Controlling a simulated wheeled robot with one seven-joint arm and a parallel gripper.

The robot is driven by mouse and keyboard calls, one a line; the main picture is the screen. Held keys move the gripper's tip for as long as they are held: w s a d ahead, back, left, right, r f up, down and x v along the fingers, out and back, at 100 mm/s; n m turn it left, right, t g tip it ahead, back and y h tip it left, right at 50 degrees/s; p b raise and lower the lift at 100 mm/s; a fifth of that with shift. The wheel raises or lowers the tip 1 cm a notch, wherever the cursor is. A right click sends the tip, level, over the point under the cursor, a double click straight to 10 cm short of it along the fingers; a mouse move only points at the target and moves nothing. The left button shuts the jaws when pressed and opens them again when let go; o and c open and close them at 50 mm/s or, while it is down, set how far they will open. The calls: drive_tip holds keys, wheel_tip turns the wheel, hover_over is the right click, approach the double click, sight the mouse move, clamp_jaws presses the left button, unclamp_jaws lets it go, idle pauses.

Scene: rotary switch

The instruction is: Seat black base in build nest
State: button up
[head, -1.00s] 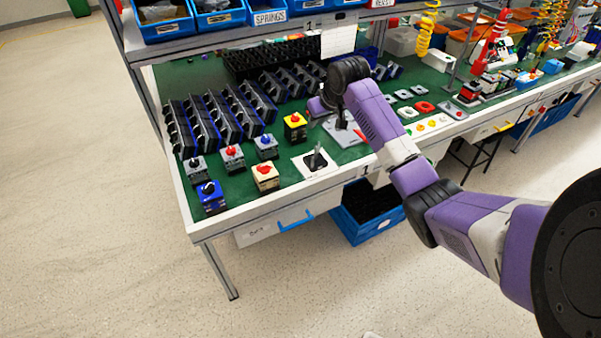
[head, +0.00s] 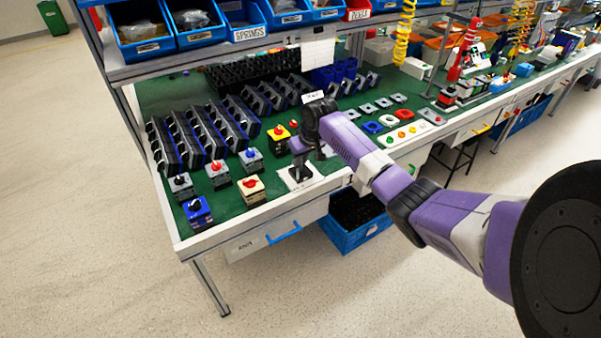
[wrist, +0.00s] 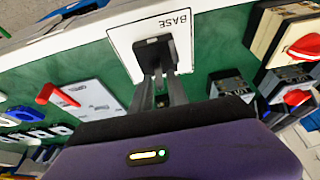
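The black base (head: 300,176) sits on a white card at the bench's front edge. In the wrist view the black base (wrist: 153,47) lies on the card marked BASE (wrist: 122,38). My gripper (wrist: 158,76) reaches down to it, its two dark fingers close together at the base. Whether they press on it is unclear. In the head view my gripper (head: 302,163) is just above the card. A pale grey plate with a red lever (wrist: 85,98), perhaps the build nest, lies beside the card in the wrist view; my arm largely hides it in the head view.
Several small switch boxes, such as a cream one with a red knob (head: 252,188) and a blue one (head: 197,212), stand left of the card. Racks of dark parts (head: 205,132) stand behind. Coloured plates (head: 388,120) lie right of my arm. A shelf with blue bins (head: 190,22) hangs above.

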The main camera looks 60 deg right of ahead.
clamp_jaws()
idle(1.4)
